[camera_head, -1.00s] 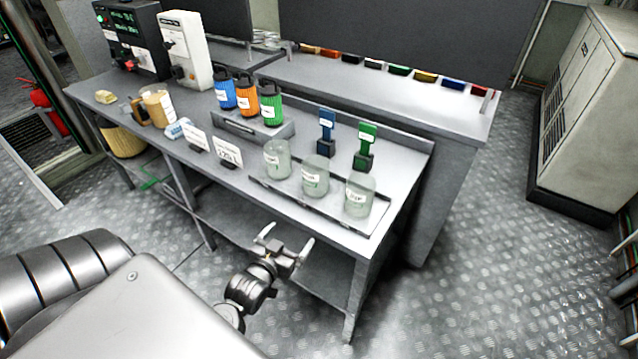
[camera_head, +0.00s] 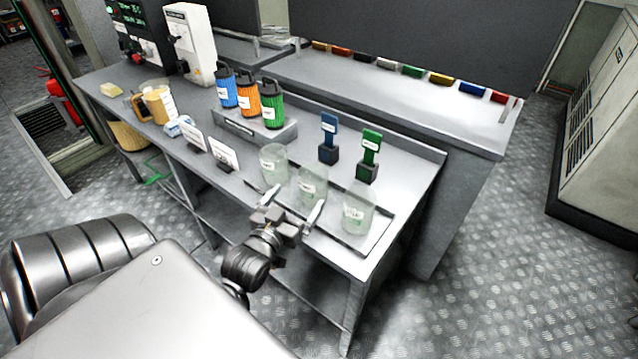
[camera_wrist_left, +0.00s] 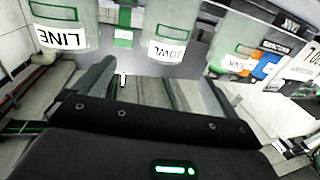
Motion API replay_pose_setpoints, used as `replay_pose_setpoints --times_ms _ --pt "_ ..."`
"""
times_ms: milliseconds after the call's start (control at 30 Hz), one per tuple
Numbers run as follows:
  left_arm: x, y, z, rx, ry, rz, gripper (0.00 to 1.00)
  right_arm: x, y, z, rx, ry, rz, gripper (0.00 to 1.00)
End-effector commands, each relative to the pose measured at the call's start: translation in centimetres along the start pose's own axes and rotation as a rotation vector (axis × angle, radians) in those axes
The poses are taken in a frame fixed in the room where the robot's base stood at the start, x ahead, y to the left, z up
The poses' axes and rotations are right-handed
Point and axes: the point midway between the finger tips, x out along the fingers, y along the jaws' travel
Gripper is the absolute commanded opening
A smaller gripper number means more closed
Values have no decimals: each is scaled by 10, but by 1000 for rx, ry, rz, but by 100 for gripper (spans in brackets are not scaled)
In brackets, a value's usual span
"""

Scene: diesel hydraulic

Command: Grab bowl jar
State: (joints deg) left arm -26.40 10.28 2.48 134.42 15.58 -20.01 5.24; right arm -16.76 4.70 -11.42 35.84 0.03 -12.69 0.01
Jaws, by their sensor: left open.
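The bowl jar (camera_head: 311,183) is a clear glass jar with a white label, upright in the middle of three on the tray. In the left wrist view its label reads BOWL (camera_wrist_left: 168,53). The line jar (camera_head: 357,208) stands to its right and the tank jar (camera_head: 274,163) to its left in the head view. My left gripper (camera_head: 295,205) is open and empty at the bench's front edge, in front of the bowl jar. In the left wrist view the open fingers (camera_wrist_left: 155,75) point towards the bowl jar, apparently short of it. My right gripper is out of view.
The tray (camera_head: 365,247) lies near the right end of the grey bench (camera_head: 410,205). Behind the jars stand a blue holder (camera_head: 329,140) and a green one (camera_head: 369,152). White sign cards (camera_head: 222,155) and coloured bottles (camera_head: 247,98) stand further left.

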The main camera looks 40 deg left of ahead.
Motion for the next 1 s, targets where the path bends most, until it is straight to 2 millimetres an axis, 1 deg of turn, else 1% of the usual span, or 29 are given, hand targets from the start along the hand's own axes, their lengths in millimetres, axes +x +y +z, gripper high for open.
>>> replay_pose_setpoints --times_ms 267,400,567,633,800,900,1000 --pt "40 -1 -2 1 2 -1 97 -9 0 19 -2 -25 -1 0" --pt "52 0 0 1 0 0 97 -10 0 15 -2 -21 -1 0" --pt "56 0 0 1 -1 1 97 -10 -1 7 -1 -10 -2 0" --pt "60 0 -1 1 0 1 97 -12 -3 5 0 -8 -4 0" --pt "86 -1 -3 2 1 0 97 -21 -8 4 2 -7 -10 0" --pt "98 -1 -1 1 0 0 97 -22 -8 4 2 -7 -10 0" --pt "105 -1 0 1 0 0 97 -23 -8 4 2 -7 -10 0"
